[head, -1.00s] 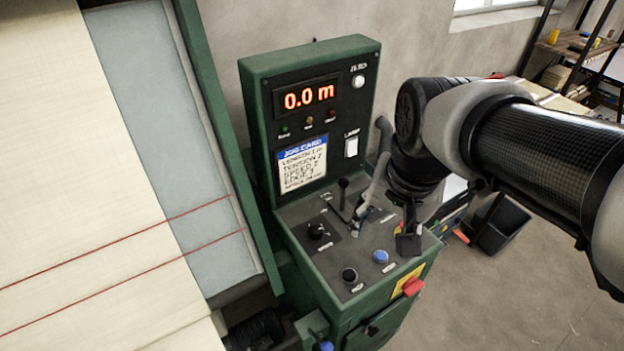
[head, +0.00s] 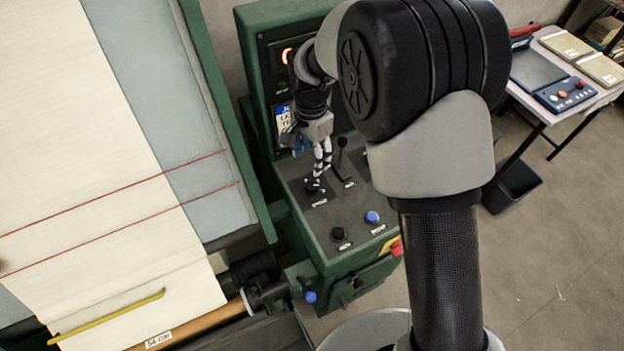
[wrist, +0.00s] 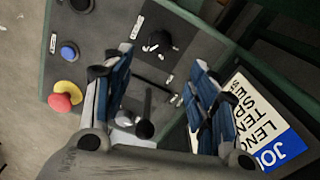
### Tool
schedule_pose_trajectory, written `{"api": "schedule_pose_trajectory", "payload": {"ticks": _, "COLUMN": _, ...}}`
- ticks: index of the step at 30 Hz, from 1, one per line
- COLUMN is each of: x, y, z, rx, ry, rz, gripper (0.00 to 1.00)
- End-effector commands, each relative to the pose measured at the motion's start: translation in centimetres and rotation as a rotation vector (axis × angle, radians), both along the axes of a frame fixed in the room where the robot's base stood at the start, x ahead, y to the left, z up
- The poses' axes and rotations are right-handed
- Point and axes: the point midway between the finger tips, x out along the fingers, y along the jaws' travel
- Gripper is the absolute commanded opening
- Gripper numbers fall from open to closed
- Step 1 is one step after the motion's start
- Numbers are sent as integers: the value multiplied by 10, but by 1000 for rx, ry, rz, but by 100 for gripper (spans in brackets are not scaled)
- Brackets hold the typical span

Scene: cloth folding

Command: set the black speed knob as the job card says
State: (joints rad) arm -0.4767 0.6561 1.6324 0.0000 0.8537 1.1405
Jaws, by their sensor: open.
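A black dial knob (head: 313,186) with a scale sits on the green console's sloped panel. It also shows in the wrist view (wrist: 158,41), ahead of and between my fingers. A second black knob (head: 339,234) sits nearer the front edge. The small labels are unreadable, so I cannot tell which is the speed knob. My gripper (head: 318,168) is open, pointing down just over the dial knob; contact is unclear.
A lever (head: 341,155) stands close beside my gripper. A blue button (head: 372,217) and a red button (wrist: 60,103) on yellow are near the panel's front. The cloth table (head: 215,180) is at left. My arm hides much of the console display.

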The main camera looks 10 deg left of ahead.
Motion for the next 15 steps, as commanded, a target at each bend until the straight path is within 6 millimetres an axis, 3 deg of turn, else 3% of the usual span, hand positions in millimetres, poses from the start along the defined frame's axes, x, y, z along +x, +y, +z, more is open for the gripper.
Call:
{"api": "schedule_pose_trajectory", "payload": {"ticks": 6, "x": -1, "y": -1, "z": -52, "rx": -3, "ry": 5, "rz": 0, "gripper": 53}}
{"api": "schedule_pose_trajectory", "payload": {"ticks": 15, "x": -1, "y": -1, "z": -107, "rx": -1, "ry": 2, "rz": 1, "gripper": 53}}
